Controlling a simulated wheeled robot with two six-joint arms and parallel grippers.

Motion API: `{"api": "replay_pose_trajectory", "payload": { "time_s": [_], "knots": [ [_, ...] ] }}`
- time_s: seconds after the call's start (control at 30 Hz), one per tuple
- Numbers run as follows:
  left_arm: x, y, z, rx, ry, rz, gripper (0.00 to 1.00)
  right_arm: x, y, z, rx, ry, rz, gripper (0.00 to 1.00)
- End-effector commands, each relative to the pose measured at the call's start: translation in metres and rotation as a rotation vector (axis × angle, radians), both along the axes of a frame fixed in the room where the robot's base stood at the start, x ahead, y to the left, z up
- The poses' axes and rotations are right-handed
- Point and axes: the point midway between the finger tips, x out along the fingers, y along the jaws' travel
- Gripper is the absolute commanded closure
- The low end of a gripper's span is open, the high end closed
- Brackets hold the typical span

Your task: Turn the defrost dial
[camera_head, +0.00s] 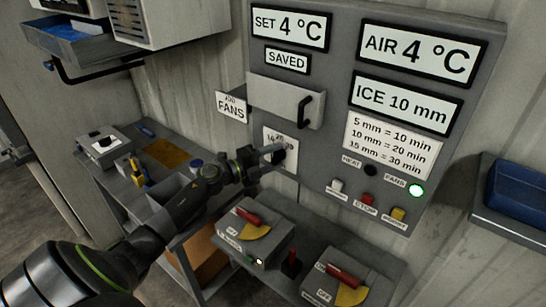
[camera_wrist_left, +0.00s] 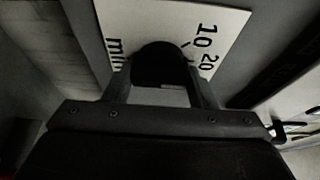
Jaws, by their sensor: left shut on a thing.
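The defrost dial is a dark round knob (camera_head: 291,154) on a white plate (camera_head: 271,134) marked with minute numbers, low on the left of the grey control panel. My left gripper (camera_head: 276,154) reaches it from the left, with its fingers at the dial. In the left wrist view the knob (camera_wrist_left: 158,60) sits between the two fingers (camera_wrist_left: 162,85), and the gripper is shut on it. The plate (camera_wrist_left: 225,22) shows 10, 20 and "min" around it. The gripper hides part of the scale, so the pointer's setting cannot be told. My right gripper is out of view.
The panel reads "ICE 10 mm" (camera_head: 407,104), with a chart (camera_head: 391,145) giving 10 mm = 20 min. A handled cover (camera_head: 285,101) is above the dial. The green FANS lamp (camera_head: 416,190) is lit. Red-lever switch boxes (camera_head: 252,237) stand below.

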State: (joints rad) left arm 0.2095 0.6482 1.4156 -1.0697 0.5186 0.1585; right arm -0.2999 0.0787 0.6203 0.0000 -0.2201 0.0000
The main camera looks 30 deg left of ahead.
Motion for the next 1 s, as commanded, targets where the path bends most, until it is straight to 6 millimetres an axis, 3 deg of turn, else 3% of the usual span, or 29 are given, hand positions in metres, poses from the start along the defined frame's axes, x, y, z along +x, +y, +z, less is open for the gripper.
{"api": "replay_pose_trajectory", "payload": {
  "time_s": [0.17, 0.2, 0.33, 0.73, 1.0],
  "knots": [
    [-0.001, 0.000, -0.002, 0.000, 0.002, 0.000, 0.72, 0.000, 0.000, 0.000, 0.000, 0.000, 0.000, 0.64],
    [-0.001, 0.000, -0.002, -0.001, 0.003, 0.000, 0.44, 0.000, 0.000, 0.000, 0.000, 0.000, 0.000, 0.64],
    [-0.001, 0.000, -0.002, -0.001, 0.002, 0.000, 0.27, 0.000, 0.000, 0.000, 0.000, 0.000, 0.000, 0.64],
    [-0.007, 0.004, -0.002, 0.001, 0.000, 0.001, 0.27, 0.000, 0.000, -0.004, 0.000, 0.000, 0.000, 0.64],
    [-0.048, 0.025, -0.007, 0.006, 0.004, 0.000, 0.27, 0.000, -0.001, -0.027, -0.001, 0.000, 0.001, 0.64]
  ]
}}
